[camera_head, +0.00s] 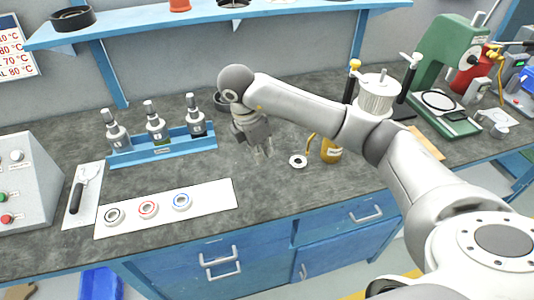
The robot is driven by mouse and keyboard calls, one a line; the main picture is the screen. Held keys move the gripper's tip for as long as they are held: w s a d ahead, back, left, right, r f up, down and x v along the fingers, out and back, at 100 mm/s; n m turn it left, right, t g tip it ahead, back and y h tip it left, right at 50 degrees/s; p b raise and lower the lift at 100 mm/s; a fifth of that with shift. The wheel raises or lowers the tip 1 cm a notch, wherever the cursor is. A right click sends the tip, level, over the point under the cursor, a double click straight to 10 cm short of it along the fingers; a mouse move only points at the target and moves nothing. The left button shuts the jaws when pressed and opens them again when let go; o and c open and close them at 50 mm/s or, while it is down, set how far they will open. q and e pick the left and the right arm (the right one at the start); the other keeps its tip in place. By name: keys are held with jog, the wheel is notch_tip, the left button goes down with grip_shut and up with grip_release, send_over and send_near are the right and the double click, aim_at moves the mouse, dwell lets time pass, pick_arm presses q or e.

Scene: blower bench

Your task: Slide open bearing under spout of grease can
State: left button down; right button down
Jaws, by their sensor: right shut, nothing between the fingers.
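The grease can (331,151) is yellow-gold and stands on the bench, partly hidden behind my right arm. Its thin curved spout (309,141) points down on its left side. A small pale ring with a dark centre (298,156) lies on the bench just left of the can, near the spout tip; I cannot tell whether it is the open bearing. Three bearings lie on a white mat: a grey one (115,206), a red-ringed one (149,201) and a blue-ringed one (181,195). My right gripper (263,155) is shut and empty, pointing down left of the pale ring. My left gripper is out of view.
A tool lies on a white sheet (97,171) at left, beside a grey control box (30,180). A green press (445,65) stands at right. Bench front by the gripper is clear.

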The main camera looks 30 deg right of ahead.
aim_at(290, 167)
jog(key=p+x, duration=0.1)
jog(key=x, duration=0.7)
jog(key=shift+d+f, duration=0.2)
jog(key=shift+f, duration=0.15)
jog(key=shift+d+r+p, duration=0.2)
jog(key=shift+d+p, duration=0.15)
jog(key=shift+d, duration=0.9)
jog(key=shift+d+f, duration=0.1)
jog(key=shift+d, duration=0.55)
jog(key=shift+d, duration=0.7)
jog(key=shift+d+b, duration=0.3)
jog(key=shift+d, duration=0.1)
